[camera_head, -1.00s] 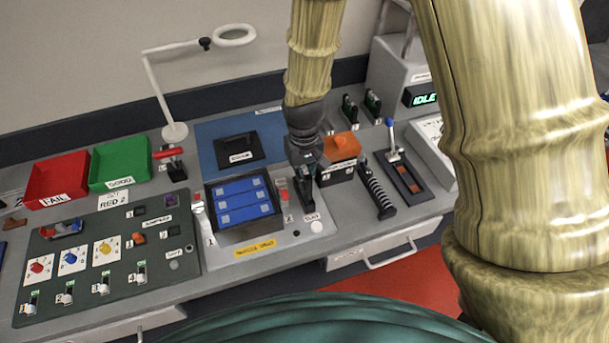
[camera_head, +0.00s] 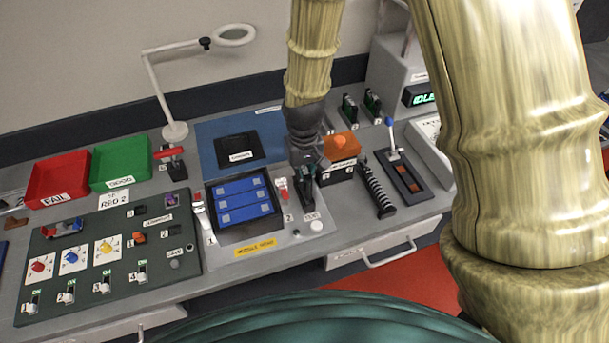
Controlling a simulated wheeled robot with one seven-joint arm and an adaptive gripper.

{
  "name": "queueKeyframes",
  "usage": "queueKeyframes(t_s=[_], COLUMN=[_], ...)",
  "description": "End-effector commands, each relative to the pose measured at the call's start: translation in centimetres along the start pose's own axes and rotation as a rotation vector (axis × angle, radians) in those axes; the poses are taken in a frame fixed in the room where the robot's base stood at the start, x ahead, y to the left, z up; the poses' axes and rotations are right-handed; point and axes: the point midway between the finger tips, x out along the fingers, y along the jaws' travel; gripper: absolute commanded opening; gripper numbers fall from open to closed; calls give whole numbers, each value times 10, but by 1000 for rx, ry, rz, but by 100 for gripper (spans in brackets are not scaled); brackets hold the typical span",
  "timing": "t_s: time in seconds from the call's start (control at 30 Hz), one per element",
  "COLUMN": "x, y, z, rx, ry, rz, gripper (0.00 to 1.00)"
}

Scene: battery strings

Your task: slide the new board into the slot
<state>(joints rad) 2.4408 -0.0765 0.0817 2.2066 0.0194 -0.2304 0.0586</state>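My gripper (camera_head: 304,178) points down at the right side of the module housing, beside a red-handled lever (camera_head: 283,190). Its fingers are small and dark here, with a hint of green between or on them, and I cannot tell whether they hold a board. Two narrow upright pieces with green, possibly boards, stand at the back right: a left one (camera_head: 349,108) and a right one (camera_head: 372,103). I cannot tell which is the new board. The housing (camera_head: 245,236) holds blue modules (camera_head: 243,200). The slot is not clearly visible, and my gripper may hide it.
An orange-topped box (camera_head: 341,146) stands close right of my gripper, then a black ribbed handle (camera_head: 379,191) and a blue-knobbed lever (camera_head: 392,140). Red (camera_head: 57,180) and green (camera_head: 120,163) trays and a dark control panel (camera_head: 110,255) lie left. A lamp (camera_head: 160,85) stands behind.

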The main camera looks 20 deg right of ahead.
Motion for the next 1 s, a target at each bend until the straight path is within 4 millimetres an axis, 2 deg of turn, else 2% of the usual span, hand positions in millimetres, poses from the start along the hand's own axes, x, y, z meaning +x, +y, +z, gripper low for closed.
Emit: queueKeyframes(t_s=[1.0], x=[20], y=[0], z=[0], rx=[0], ry=[1], rz=[0], gripper=[0])
